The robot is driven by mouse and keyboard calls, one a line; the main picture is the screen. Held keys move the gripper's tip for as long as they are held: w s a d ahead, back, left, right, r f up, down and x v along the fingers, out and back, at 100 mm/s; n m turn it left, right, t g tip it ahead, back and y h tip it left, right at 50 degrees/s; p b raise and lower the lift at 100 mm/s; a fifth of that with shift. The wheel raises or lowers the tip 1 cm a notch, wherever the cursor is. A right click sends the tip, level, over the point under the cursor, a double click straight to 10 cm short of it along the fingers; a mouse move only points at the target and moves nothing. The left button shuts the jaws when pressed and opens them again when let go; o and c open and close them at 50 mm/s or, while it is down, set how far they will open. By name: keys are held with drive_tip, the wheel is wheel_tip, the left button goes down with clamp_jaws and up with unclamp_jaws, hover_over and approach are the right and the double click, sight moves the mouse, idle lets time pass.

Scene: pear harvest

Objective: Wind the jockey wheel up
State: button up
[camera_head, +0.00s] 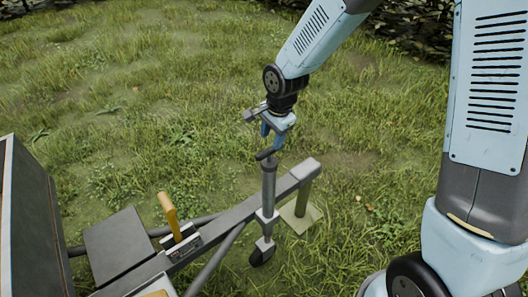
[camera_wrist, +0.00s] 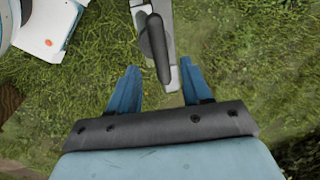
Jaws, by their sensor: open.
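The jockey wheel is an upright grey tube (camera_head: 268,190) clamped to the trailer drawbar (camera_head: 236,217), with a small dark wheel (camera_head: 262,252) at its foot on the grass. A dark crank handle (camera_head: 266,154) sits on top of the tube. In the wrist view the handle (camera_wrist: 158,48) points down the picture, its near end at the mouth between the fingers. My gripper (camera_head: 268,137) is just above the handle in the head view. Its two blue fingers (camera_wrist: 158,82) are apart, and nothing is shut between them.
A post on a square pad (camera_head: 300,211) stands under the drawbar's tip. A yellow lever (camera_head: 170,216) rises from the drawbar, near a dark flat box (camera_head: 117,243). The trailer body (camera_head: 30,225) is at the left. Open grass lies behind and to the right.

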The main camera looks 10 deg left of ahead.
sight(269, 149)
drive_tip(key=f, duration=0.5)
drive_tip(key=w+a+f, duration=0.1)
drive_tip(key=f, duration=0.2)
drive_tip(key=shift+a, duration=0.1)
drive_tip(key=shift+c, duration=0.2)
